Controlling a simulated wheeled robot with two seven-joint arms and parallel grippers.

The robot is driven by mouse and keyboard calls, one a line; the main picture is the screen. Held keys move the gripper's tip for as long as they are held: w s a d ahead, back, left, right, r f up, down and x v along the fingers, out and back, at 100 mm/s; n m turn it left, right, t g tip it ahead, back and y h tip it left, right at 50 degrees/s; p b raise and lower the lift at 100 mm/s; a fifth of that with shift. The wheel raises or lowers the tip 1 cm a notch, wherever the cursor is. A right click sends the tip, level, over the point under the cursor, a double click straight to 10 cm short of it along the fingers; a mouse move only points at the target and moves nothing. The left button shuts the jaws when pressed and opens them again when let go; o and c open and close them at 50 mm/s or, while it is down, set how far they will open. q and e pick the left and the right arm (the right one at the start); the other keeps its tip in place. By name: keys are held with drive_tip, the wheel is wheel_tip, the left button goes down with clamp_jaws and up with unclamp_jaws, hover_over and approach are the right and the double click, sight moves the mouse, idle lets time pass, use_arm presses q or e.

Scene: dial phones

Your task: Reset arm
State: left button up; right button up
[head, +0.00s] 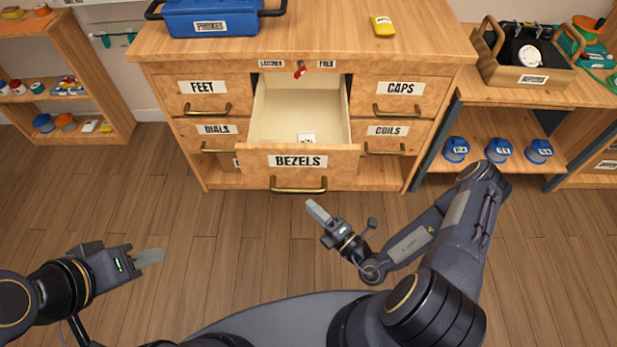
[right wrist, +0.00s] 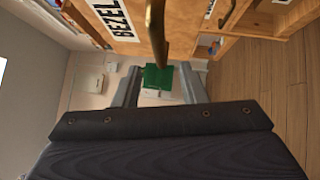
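My right gripper (head: 318,212) is in front of the lower right part of the open BEZELS drawer (head: 284,160), apart from its handle (head: 298,186). In the right wrist view, its two fingers (right wrist: 160,88) stand apart with nothing between them, and the drawer handle (right wrist: 157,30) shows beyond. My left gripper (head: 148,257) is over the floor at the lower left, away from the cabinet. Its fingers overlap from this angle, so their gap is hidden. The drawer is pulled out and holds a small white labelled item (head: 306,139).
The wooden cabinet (head: 146,42) has shut FEET, CAPS, DIALS and COILS drawers. A blue toolbox (head: 222,22) and a yellow packet (head: 383,26) are on top. Shelves stand either side, with blue containers (head: 497,150) at right. Floor (head: 250,240) around the grippers is clear.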

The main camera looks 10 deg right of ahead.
drive_tip(key=s+a+r+n+g+y, duration=0.1)
drive_tip(key=s+r+n+g+y, duration=0.25)
drive_tip(key=r+n+g, duration=0.8)
drive_tip(key=s+a+r+n+g+y, duration=0.1)
drive_tip(key=s+r+n+g+y, duration=0.5)
drive_tip(key=n, duration=1.1)
drive_tip(key=s+d+r+n+t+h, duration=0.65)
drive_tip(key=d+r+n+h, duration=0.35)
drive_tip(key=n+h, duration=0.6)
wheel_tip(320, 180, up, 15)
drive_tip(key=p, duration=1.6)
drive_tip(key=shift+d, duration=0.35)
drive_tip(key=shift+w+f, duration=0.1)
drive_tip(key=shift+f, duration=0.05)
